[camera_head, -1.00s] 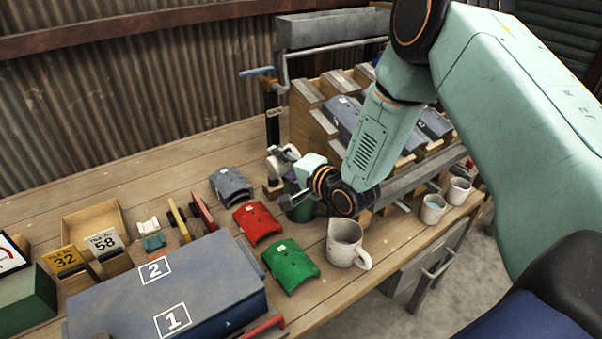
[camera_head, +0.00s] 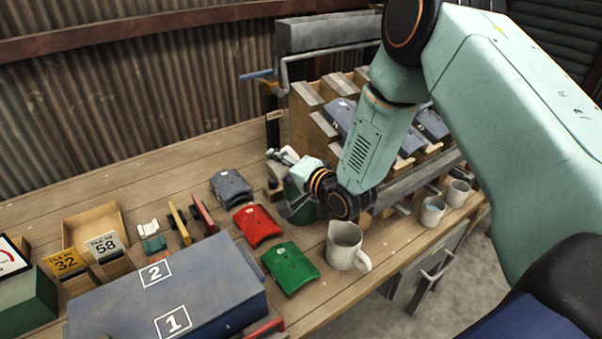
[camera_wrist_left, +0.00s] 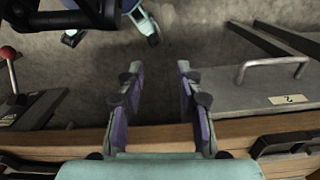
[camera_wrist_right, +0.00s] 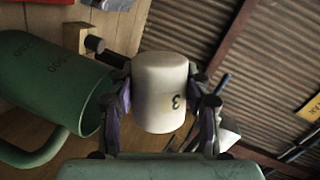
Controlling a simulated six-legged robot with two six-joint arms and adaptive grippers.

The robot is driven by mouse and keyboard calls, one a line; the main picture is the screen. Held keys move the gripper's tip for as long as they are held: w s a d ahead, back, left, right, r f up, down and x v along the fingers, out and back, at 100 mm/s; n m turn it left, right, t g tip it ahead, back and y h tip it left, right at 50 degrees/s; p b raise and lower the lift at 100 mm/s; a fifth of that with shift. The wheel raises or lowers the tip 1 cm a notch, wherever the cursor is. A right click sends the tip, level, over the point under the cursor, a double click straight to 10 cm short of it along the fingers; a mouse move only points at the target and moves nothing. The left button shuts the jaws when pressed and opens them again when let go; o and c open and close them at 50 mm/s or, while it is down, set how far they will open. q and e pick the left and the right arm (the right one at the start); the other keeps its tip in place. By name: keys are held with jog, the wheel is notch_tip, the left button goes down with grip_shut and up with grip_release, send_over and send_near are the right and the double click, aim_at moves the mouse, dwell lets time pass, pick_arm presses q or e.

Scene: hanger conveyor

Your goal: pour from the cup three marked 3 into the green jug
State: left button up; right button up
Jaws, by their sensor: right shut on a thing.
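The white cup marked 3 (camera_wrist_right: 163,92) is between the fingers of my right gripper (camera_wrist_right: 163,108) in the right wrist view. The gripper is shut on it. The green jug (camera_wrist_right: 58,88) is beside the cup at the left of that view, with its printed scale and handle showing. In the head view the jug (camera_head: 301,186) stands on the bench, partly hidden behind my right wrist, and my right gripper (camera_head: 285,160) is close to it. I cannot tell the cup's contents. My left gripper (camera_wrist_left: 160,85) is open and empty over the floor in the left wrist view.
A white mug (camera_head: 343,248) stands in front of the jug. Two small cups (camera_head: 432,211) (camera_head: 458,193) stand farther right. Red (camera_head: 257,225), green (camera_head: 290,268) and grey (camera_head: 231,187) curved pieces lie left of it. A blue case marked 1 and 2 (camera_head: 205,285) fills the front left.

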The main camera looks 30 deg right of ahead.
jog(key=shift+a+r+n+h, duration=0.2)
jog(key=shift+n+h, duration=0.2)
jog(key=shift+n, duration=0.5)
jog(key=shift+f, duration=0.1)
jog(key=shift+f+n+h, duration=0.1)
jog(key=shift+n+h, duration=0.3)
jog(key=shift+n, duration=0.6)
jog(key=shift+n+h, duration=0.4)
jog(key=shift+n, duration=0.5)
jog(key=shift+d, duration=0.15)
jog(key=n, duration=0.1)
jog(key=f+n+t+h+b, duration=0.1)
jog(key=n, duration=0.1)
jog(key=shift+w+d+f, duration=0.1)
jog(key=shift+d+f, duration=0.1)
jog(key=shift+d, duration=0.2)
jog(key=shift+d+n+h, duration=0.1)
jog(key=shift+n+h, duration=0.2)
jog(key=shift+n, duration=0.2)
